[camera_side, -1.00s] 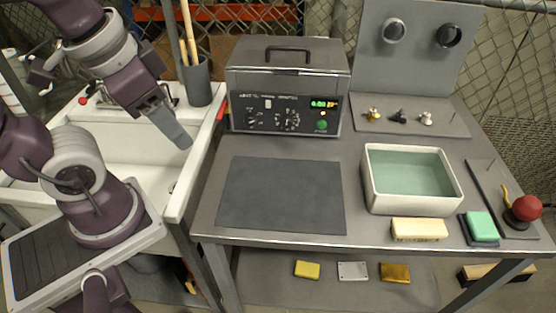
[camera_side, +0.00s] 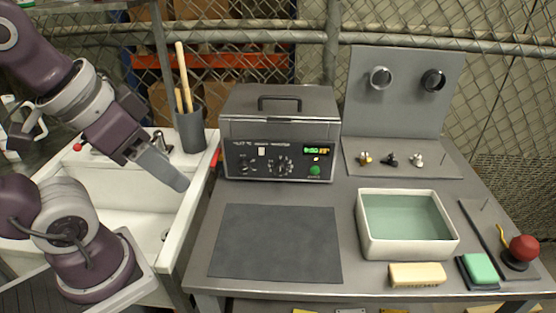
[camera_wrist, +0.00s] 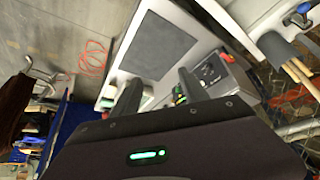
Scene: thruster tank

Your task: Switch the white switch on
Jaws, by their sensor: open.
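The small white switch (camera_side: 261,151) is on the front panel of the grey box-shaped machine (camera_side: 278,103), left of its lit green display (camera_side: 317,150). It is too small to tell its position. My gripper (camera_side: 180,184) is over the right part of the white sink, left of the machine and apart from it, pointing down and to the right. In the wrist view my gripper (camera_wrist: 158,84) shows two dark fingers spread apart with nothing between them. The machine's panel (camera_wrist: 210,72) shows partly behind the right finger; the switch cannot be made out there.
A cup with wooden sticks (camera_side: 190,130) stands between my arm and the machine. A dark mat (camera_side: 275,242) lies in front of the machine. A basin of greenish liquid (camera_side: 408,250), sponges (camera_side: 417,275) and a red-knobbed lever (camera_side: 523,248) are at the right.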

